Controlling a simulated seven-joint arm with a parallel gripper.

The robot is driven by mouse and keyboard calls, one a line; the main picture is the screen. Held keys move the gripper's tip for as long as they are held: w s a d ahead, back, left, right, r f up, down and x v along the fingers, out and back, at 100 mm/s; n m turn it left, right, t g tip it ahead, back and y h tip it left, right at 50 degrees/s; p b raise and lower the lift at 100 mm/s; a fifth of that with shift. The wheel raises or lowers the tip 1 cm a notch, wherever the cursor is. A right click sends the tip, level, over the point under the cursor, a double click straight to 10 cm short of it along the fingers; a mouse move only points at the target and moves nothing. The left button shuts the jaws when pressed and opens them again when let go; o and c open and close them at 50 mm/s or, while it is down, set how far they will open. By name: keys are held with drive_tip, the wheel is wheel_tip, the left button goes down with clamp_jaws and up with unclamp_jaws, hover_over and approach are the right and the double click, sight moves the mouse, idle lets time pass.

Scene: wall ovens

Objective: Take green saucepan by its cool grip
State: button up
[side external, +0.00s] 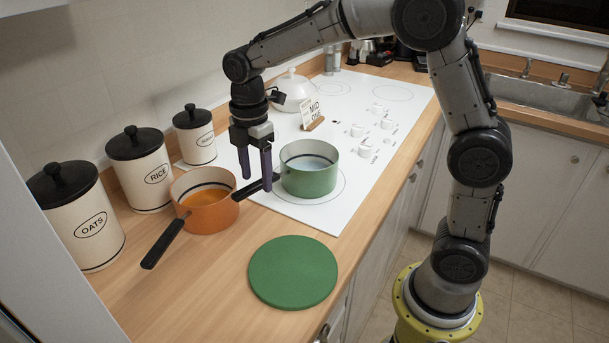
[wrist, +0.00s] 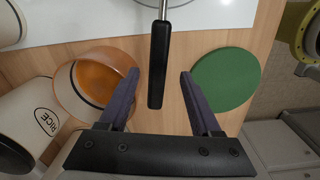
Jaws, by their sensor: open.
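The green saucepan (side external: 310,170) stands on the white cooktop in the side view, with pale contents inside. Its black handle (side external: 246,190) points left over the counter. My gripper (side external: 257,184) is open and points down at this handle, with one dark finger partly covering it. In the wrist view the black handle (wrist: 158,60) lies between the two spread fingers of my gripper (wrist: 159,73), with a visible gap on each side. The fingers do not grip it. The saucepan's body is out of the wrist view; only a metal rod joins the handle at the top.
An orange saucepan (side external: 204,205) with a black handle stands just left of my gripper. Canisters (side external: 138,172) line the wall. A round green mat (side external: 293,272) lies on the wooden counter in front. A sign (side external: 311,113) and a white lidded pot (side external: 291,90) stand farther back.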

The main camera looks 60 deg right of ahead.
drive_tip(key=shift+w+d+f, duration=0.1)
drive_tip(key=shift+d+f, duration=0.1)
drive_tip(key=shift+f, duration=1.65)
drive_tip(key=shift+d+f, duration=0.15)
drive_tip(key=shift+f, duration=1.65)
clamp_jaws()
drive_tip(key=shift+r, duration=0.1)
